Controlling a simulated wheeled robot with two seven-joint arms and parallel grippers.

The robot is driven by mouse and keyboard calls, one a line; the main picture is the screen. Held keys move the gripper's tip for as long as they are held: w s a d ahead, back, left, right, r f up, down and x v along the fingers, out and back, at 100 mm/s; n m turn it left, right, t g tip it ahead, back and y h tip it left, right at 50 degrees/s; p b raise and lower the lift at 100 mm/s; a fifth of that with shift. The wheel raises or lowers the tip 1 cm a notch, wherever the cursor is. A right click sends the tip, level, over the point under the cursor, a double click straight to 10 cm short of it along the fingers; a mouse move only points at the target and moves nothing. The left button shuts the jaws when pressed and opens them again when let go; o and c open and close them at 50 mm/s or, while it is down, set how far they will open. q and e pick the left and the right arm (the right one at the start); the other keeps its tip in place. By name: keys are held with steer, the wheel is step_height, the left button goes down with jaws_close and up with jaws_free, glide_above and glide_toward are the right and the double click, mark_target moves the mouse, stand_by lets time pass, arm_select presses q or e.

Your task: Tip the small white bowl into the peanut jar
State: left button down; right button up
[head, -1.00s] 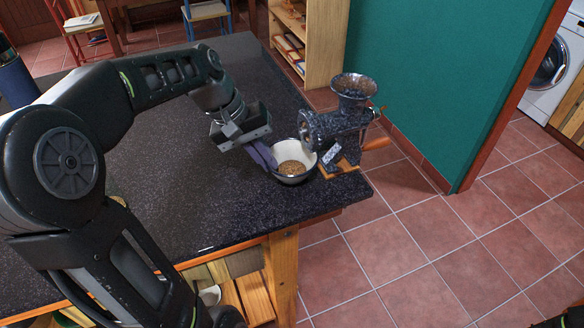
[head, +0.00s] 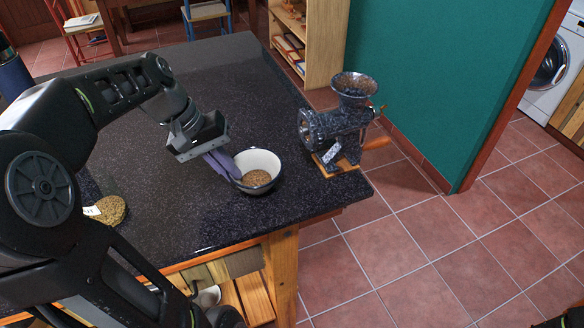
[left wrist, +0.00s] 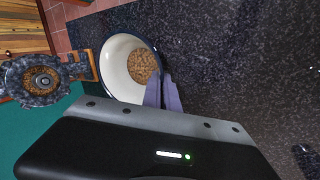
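The small bowl (head: 262,160), white inside with a dark outside, holds a heap of brown bits. My left gripper (head: 235,171) is shut on its left rim, with purple-grey fingers, and holds it roughly level, seemingly above the counter. In the left wrist view the bowl (left wrist: 113,62) shows at the fingertips (left wrist: 165,100), with the brown heap inside. A round, brown-topped container with a white label, which looks like the peanut jar (head: 112,211), stands at the left of the counter, partly hidden by my arm. My right gripper does not show.
A speckled blue grinder (head: 335,125) with a wooden handle stands on the counter's right edge. In the left wrist view brown bits lie in its funnel (left wrist: 42,80). The dark counter (head: 190,215) between bowl and jar is clear. Its front edge lies close to the jar.

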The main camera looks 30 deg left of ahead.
arm_select(q)
steer(key=shift+s+a, duration=0.2)
steer(key=shift+s, duration=0.15)
steer(key=shift+r, duration=0.1)
step_height(320, 180, up, 7)
steer(key=p, duration=0.5)
steer(key=shift+p, duration=0.4)
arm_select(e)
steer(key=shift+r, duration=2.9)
